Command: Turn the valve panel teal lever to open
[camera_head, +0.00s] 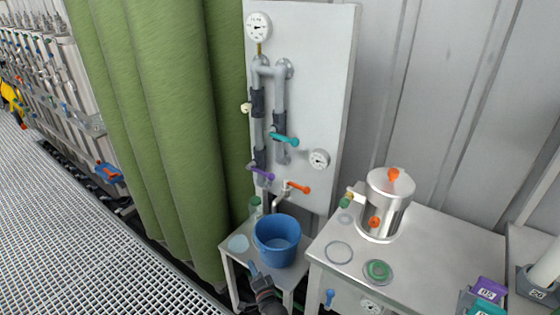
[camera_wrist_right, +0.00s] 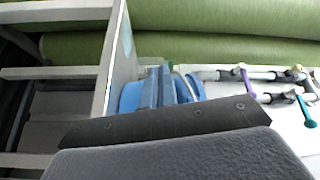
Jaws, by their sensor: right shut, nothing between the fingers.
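The valve panel (camera_head: 320,75) is a tall white board with grey pipes and gauges. Its teal lever (camera_head: 287,140) sticks out to the right from the right-hand pipe, sloping slightly down. The teal lever also shows at the right edge of the right wrist view (camera_wrist_right: 306,112). My right gripper (camera_head: 254,268) is low in the head view, in front of the blue bucket and well below the lever. Its blue-grey fingers (camera_wrist_right: 160,86) are shut and empty in the wrist view. My left gripper is in neither view.
A purple lever (camera_head: 262,172) and an orange lever (camera_head: 298,187) sit lower on the panel. A blue bucket (camera_head: 268,246) stands on a small table below. A steel vessel (camera_head: 385,205) stands on the right bench (camera_head: 430,245).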

